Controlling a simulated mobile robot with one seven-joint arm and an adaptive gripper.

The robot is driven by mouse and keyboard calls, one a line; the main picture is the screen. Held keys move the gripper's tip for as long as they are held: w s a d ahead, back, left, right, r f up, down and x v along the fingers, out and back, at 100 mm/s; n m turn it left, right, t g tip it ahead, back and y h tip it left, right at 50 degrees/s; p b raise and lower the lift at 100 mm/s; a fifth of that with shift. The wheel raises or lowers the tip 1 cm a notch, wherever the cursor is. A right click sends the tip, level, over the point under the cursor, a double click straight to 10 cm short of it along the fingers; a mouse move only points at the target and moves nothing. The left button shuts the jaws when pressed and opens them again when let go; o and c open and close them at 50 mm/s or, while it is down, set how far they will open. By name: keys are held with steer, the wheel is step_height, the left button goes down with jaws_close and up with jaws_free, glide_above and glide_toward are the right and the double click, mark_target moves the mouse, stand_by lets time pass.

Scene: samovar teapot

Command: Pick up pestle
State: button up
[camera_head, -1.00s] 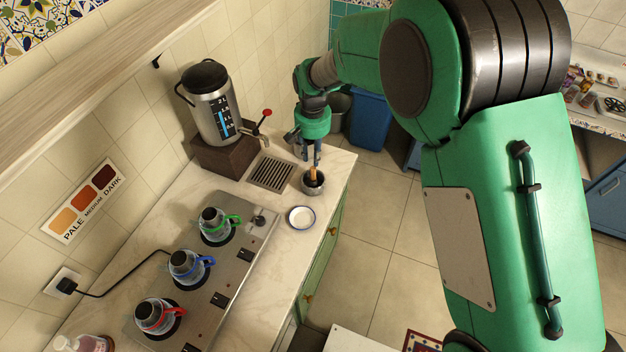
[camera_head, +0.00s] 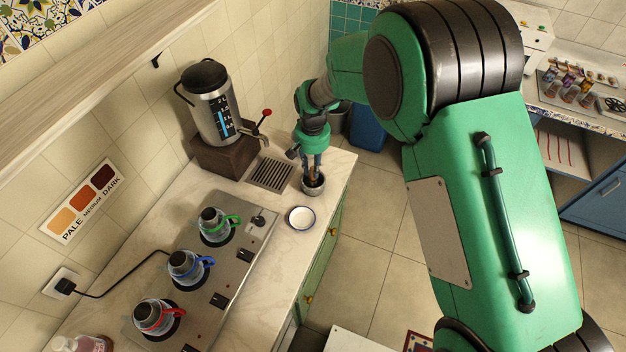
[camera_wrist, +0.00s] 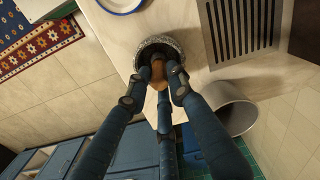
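The pestle (camera_wrist: 158,71) has an orange-brown handle and stands in a round grey stone mortar (camera_wrist: 178,47). In the head view the mortar (camera_head: 313,187) is near the counter's right edge, and most of the pestle is hidden by my fingers. My three-fingered gripper (camera_wrist: 158,77) is lowered over the mortar, and its fingertips surround the handle at the mortar's mouth. The fingers look spread apart; contact with the handle cannot be made out. In the head view my gripper (camera_head: 315,171) points straight down.
A drain grate (camera_head: 270,174) and a metal dispenser (camera_head: 211,110) with a tap stand left of the mortar. A white saucer (camera_head: 301,218) is in front of it. A stove (camera_head: 207,268) holds several small pots. A grey bin (camera_wrist: 231,107) stands below the counter edge.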

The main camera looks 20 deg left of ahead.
steer(key=shift+f, duration=2.3)
jaws_close()
